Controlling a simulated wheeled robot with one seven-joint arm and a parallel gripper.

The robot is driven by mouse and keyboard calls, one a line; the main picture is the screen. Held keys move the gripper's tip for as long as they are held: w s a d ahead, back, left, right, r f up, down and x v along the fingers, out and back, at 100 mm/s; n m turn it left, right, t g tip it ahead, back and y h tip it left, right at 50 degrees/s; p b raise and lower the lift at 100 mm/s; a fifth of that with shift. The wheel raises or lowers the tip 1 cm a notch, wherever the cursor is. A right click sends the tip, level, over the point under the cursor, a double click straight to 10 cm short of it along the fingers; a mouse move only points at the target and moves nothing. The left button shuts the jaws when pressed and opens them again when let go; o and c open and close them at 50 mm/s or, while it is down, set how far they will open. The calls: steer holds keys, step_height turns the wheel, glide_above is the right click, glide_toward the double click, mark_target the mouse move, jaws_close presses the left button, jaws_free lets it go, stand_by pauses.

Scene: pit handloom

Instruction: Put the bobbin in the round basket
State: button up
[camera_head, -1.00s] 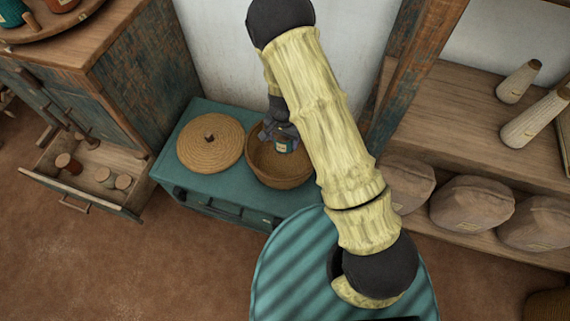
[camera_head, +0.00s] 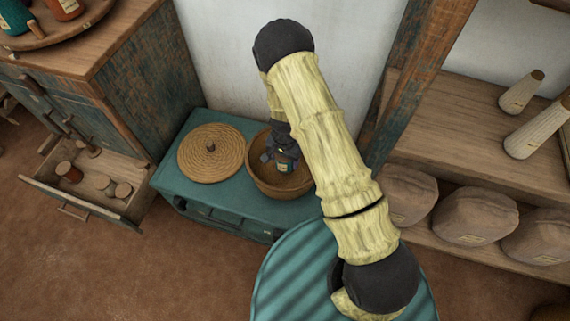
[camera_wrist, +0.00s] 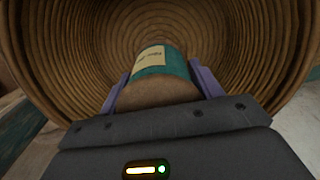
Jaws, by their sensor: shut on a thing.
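The round basket (camera_head: 262,183) is woven and brown and stands open on a teal cabinet. My gripper (camera_head: 281,160) points down into its mouth. It is shut on the bobbin (camera_head: 285,167), which has a teal band and a pale label. In the wrist view the bobbin (camera_wrist: 158,62) sits between the two purple fingers (camera_wrist: 160,88), with the ringed basket wall (camera_wrist: 60,45) around it. I cannot tell whether the bobbin touches the basket's bottom.
A round woven lid (camera_head: 211,149) lies left of the basket on the teal cabinet (camera_head: 175,185). An open drawer (camera_head: 70,195) with several spools juts out at the left. A shelf (camera_head: 445,140) with cones and brown sacks (camera_head: 475,210) stands at the right.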

steer(key=shift+f+b, duration=0.35)
steer(key=shift+f, duration=1.5)
steer(key=shift+f, duration=0.15)
steer(key=o, duration=1.1)
steer(key=shift+o, duration=0.2)
step_height(320, 180, up, 12)
steer(key=shift+r+p, duration=0.15)
steer(key=shift+p, duration=1)
